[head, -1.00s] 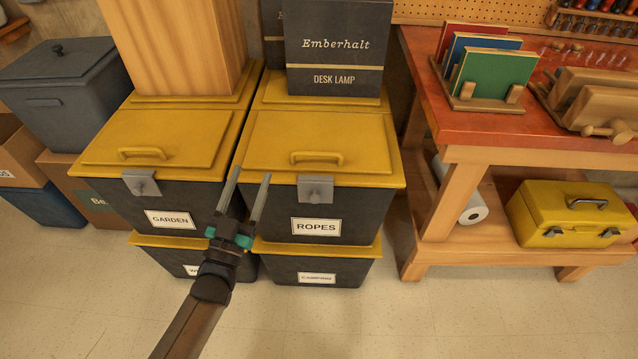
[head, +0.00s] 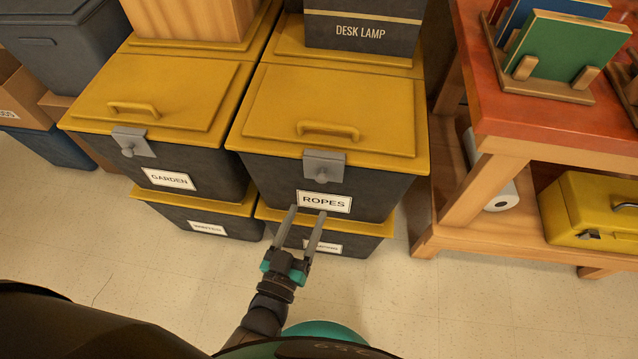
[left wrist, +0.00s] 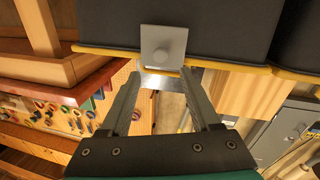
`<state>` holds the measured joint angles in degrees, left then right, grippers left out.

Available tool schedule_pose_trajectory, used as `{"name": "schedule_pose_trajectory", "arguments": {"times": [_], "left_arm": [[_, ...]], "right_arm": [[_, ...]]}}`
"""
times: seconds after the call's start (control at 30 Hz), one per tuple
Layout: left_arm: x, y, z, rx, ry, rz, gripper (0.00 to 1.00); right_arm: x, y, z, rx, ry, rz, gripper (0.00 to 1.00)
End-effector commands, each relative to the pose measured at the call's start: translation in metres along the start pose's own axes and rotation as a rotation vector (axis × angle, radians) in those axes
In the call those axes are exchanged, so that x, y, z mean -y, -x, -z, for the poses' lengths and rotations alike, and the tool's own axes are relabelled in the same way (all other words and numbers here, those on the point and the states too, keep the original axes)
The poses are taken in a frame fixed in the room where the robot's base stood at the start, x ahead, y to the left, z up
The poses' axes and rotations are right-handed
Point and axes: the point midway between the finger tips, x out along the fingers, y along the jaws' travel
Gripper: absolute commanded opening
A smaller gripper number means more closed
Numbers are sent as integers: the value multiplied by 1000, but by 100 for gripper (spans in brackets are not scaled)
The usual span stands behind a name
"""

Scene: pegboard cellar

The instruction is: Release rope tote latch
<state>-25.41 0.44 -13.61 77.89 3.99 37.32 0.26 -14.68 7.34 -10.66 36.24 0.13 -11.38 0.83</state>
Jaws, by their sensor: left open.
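The rope tote (head: 400,192) is dark with a yellow lid (head: 330,108) and a white ROPES label. Its grey latch (head: 324,171) with a round knob hangs flat over the front, below the lid edge. My left gripper (head: 307,211) is open and empty, its fingertips in front of the label's lower left, below the latch. In the left wrist view the latch (left wrist: 163,46) appears ahead of the open fingers (left wrist: 160,78), centred between them and apart from them. The right gripper is out of view.
The garden tote (head: 215,178) with a similar latch stands close on the left. Other totes sit underneath. A desk lamp box (head: 360,35) stands behind the lid handle. A red-topped workbench (head: 535,120) is on the right. Open floor (head: 370,290) lies in front.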

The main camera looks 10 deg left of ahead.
Motion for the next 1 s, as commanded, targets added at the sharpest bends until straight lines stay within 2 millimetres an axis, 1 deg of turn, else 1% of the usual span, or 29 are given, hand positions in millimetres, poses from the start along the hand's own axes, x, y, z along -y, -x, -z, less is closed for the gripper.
{"name": "schedule_pose_trajectory", "arguments": {"times": [0.03,0.2,0.3,0.37,0.4,0.6,0.87,0.9,1.0], "left_arm": [[0,-13,0,-5,0,0,63],[0,-49,-1,-4,0,0,63],[1,-66,-1,-1,-1,0,63],[1,-72,-1,-1,-1,1,63],[1,-75,-1,-1,-1,1,63],[0,-85,0,0,0,1,63],[0,-86,0,1,0,1,63],[0,-86,0,1,0,0,62],[0,-86,0,1,0,0,51]], "right_arm": [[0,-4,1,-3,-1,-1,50],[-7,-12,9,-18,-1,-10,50],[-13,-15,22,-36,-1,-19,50],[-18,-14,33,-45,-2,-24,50],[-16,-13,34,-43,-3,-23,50],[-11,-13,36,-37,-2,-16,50],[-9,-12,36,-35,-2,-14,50],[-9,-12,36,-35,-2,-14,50],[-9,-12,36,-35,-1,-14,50]]}}
